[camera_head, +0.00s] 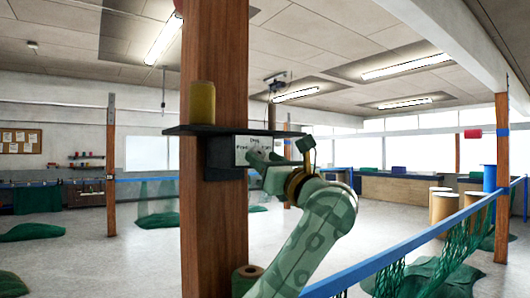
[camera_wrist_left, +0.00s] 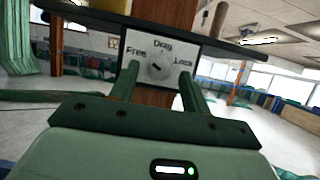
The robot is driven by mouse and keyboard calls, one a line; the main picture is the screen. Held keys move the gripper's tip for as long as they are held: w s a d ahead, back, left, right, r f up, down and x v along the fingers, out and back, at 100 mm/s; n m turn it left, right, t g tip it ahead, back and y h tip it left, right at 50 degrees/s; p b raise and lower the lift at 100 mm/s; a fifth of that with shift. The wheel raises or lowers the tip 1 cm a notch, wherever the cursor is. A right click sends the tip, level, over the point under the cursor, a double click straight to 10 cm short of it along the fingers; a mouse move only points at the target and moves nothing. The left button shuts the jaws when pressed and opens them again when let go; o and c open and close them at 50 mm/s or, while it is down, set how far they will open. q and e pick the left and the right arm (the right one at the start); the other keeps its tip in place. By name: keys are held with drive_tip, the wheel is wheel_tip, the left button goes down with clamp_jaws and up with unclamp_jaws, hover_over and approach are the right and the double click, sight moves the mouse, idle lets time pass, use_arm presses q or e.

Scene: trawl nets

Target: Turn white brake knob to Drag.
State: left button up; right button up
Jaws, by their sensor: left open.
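The white brake knob (camera_wrist_left: 158,67) sits in the middle of a pale plate (camera_wrist_left: 144,47) marked Free on the left, Drag at the top and Lock on the right. A small dark mark shows on the knob; I cannot tell surely which label it points to. My left gripper (camera_head: 258,162) is open in front of the plate. In the left wrist view its two fingers (camera_wrist_left: 158,72) stand on either side of the knob, with no clear contact. In the head view the gripper hides most of the knob. My right gripper is in neither view.
The plate hangs beneath a dark shelf (camera_head: 222,130) on a wooden post (camera_head: 215,70). A yellow spool (camera_head: 202,102) stands on the shelf. A blue rail (camera_head: 400,250) with green netting (camera_head: 480,235) runs along the right. Open floor lies left of the post.

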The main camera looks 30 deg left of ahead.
use_arm(q)
drive_tip(key=shift+a+r, duration=0.1)
drive_tip(key=shift+a, duration=0.2)
drive_tip(key=c, duration=1)
